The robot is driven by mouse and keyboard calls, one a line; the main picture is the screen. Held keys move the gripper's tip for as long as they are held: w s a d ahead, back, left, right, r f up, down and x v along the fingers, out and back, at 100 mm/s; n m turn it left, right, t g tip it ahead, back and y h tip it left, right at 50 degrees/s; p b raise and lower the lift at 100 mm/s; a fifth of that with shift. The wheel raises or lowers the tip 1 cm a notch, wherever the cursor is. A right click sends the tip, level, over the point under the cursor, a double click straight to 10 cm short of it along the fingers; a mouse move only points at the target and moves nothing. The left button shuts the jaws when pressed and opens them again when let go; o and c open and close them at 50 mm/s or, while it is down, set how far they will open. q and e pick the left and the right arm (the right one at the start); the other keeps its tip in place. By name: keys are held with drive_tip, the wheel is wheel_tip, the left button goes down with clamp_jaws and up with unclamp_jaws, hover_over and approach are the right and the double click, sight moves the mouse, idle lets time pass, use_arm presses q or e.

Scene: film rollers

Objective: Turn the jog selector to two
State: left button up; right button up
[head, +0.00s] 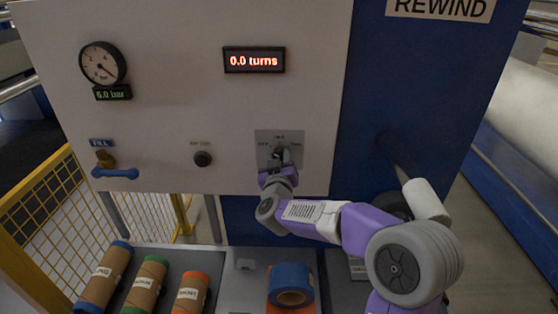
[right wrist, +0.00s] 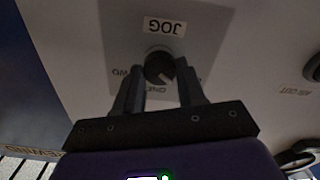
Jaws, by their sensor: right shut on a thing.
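The jog selector is a dark round knob (right wrist: 158,66) on a grey plate (head: 265,136) on the white panel. Its JOG label (right wrist: 164,26) appears upside down in the right wrist view. My right gripper (right wrist: 156,78) is shut on the knob, with one finger on either side. In the head view my right gripper (head: 281,163) covers much of the knob. Small position words around the knob are partly hidden by the fingers, and I cannot tell for sure where the pointer is. My left gripper is not in view.
A red-lit display (head: 254,60) reads 0.0 turns. Several film rolls (head: 191,293) lie below. A roller shaft (head: 405,170) sticks out on the right.

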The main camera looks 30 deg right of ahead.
drive_tip(key=m+b, duration=0.3)
drive_tip(key=m, duration=0.2)
drive_tip(key=shift+f+m, duration=0.1)
drive_tip(key=shift+m, duration=0.2)
drive_tip(key=m+b, duration=0.3)
drive_tip(key=m, duration=0.3)
drive_tip(key=m+b, duration=0.7)
drive_tip(key=m, duration=0.4)
drive_tip(key=shift+d, duration=0.1)
drive_tip(key=shift+m, duration=0.4)
drive_tip(key=o, duration=1.1)
drive_tip(key=shift+c, duration=0.2)
drive_tip(key=shift+s, duration=0.15)
